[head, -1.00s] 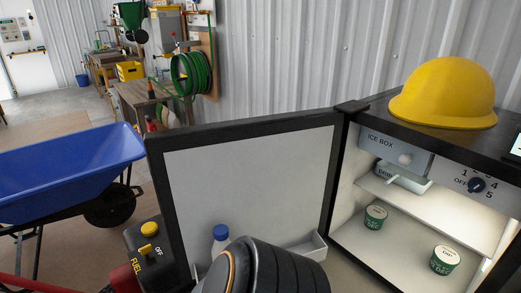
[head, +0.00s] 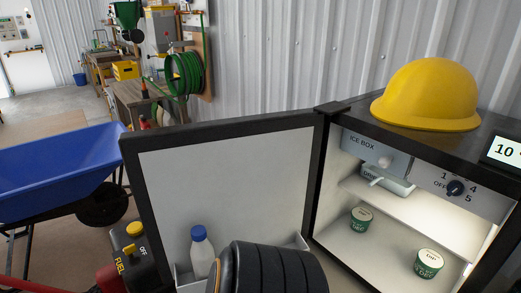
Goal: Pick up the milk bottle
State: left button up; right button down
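The milk bottle (head: 202,258) is white with a blue cap. It stands upright in the door shelf (head: 184,278) of the open fridge door (head: 225,185), low in the head view. A dark ribbed part of my own arm is in front of the shelf, just right of the bottle, and hides part of the shelf. Neither gripper's fingers show in the head view.
The open fridge (head: 395,215) holds two green-and-white tubs (head: 361,219) (head: 429,263). A yellow hard hat (head: 428,94) sits on top. A blue wheelbarrow (head: 55,168) and a fuel machine (head: 130,250) stand left of the door.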

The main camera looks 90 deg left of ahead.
aim_at(202, 252)
jog(key=i+u, duration=0.1)
jog(key=u, duration=0.3)
jog(key=i+u, duration=0.1)
jog(key=u, duration=0.3)
jog(key=i+l+u, duration=0.1)
jog(key=u, duration=0.3)
